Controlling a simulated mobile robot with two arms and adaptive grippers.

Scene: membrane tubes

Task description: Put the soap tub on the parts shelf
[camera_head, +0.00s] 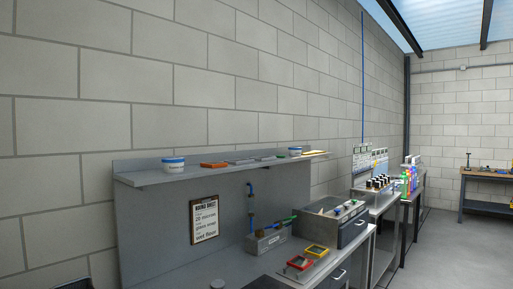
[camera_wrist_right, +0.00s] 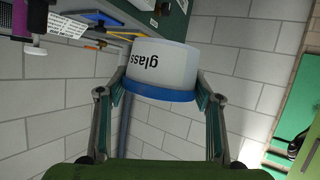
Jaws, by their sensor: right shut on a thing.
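A white tub (camera_wrist_right: 165,62) with a blue band is between the fingers of my right gripper (camera_wrist_right: 160,95) in the right wrist view. The gripper is shut on it. Its visible lettering reads "glass", upside down in the picture. I cannot tell if it is the soap tub. A long grey shelf (camera_head: 150,178) runs along the wall in the head view. A white tub with a blue band (camera_head: 172,165) stands near its left end, and a similar small tub (camera_head: 295,152) stands farther right. Neither gripper shows in the head view, and my left gripper is not in view.
On the shelf, an orange-red item (camera_head: 213,165) and flat grey items (camera_head: 243,161) lie between the tubs. A sign (camera_head: 205,220) hangs below. A grey box (camera_head: 267,241), red tray (camera_head: 299,263) and yellow tray (camera_head: 317,251) occupy the bench. Bare shelf shows beside the left tub.

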